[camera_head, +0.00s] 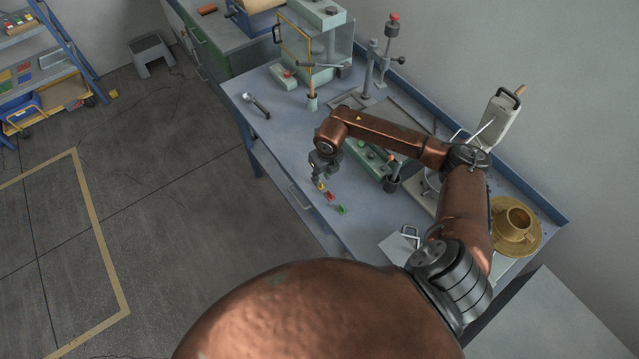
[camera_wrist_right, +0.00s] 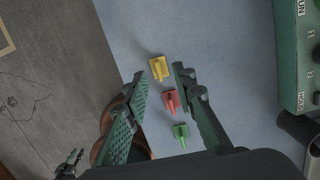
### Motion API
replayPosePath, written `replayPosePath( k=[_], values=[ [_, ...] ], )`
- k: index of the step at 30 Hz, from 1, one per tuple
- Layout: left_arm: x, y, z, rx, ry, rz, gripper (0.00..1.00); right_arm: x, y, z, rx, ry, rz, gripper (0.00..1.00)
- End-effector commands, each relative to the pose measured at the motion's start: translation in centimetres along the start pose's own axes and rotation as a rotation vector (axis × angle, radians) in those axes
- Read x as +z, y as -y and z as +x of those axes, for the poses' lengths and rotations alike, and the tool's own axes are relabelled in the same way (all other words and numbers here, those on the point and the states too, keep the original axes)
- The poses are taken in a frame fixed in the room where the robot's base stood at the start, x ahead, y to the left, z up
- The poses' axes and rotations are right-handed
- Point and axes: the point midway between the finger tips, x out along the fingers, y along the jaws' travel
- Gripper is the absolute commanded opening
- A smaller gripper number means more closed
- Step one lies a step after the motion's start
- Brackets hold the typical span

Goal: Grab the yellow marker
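The yellow marker (camera_head: 321,187) is a small piece near the front edge of the bench, at one end of a row with a red marker (camera_head: 330,196) and a green marker (camera_head: 342,209). My right gripper (camera_head: 318,175) is above the row, close to the yellow marker. In the right wrist view the yellow marker (camera_wrist_right: 159,68) lies just beyond the two spread fingertips (camera_wrist_right: 160,75), with nothing held. The red marker (camera_wrist_right: 171,101) and green marker (camera_wrist_right: 181,133) show between or behind the fingers. A small dark gripper, apparently my left one (camera_wrist_right: 70,163), shows low at the left; its opening is unclear.
A metal tool (camera_head: 257,105) lies at the far left. The bench's front edge is close to the markers.

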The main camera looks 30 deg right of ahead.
Motion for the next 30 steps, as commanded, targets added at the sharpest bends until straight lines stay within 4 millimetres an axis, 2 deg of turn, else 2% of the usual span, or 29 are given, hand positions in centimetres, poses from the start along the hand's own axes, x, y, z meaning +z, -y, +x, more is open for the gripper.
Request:
replayPosePath(
  k=[3,7,13,24,30],
  values=[
    [-0.2,0.0,-0.2,0.000,-0.004,0.000,0.26,-0.1,-0.3,1.9,0.002,-0.003,0.001,0.25],
    [-0.7,0.0,-0.2,0.000,-0.009,0.001,0.26,0.0,-0.3,3.2,0.001,0.000,-0.001,0.25],
    [-1.1,0.1,-0.2,-0.001,-0.015,0.002,0.26,0.1,-0.3,3.2,0.001,0.000,-0.004,0.25],
    [-1.1,0.0,-0.2,0.000,-0.014,0.001,0.26,0.1,-0.3,3.2,0.001,0.000,-0.003,0.00],
    [-1.0,-0.1,-0.2,0.001,-0.013,0.001,0.26,0.0,-0.3,3.2,0.001,0.000,-0.003,0.00]
  ],
)
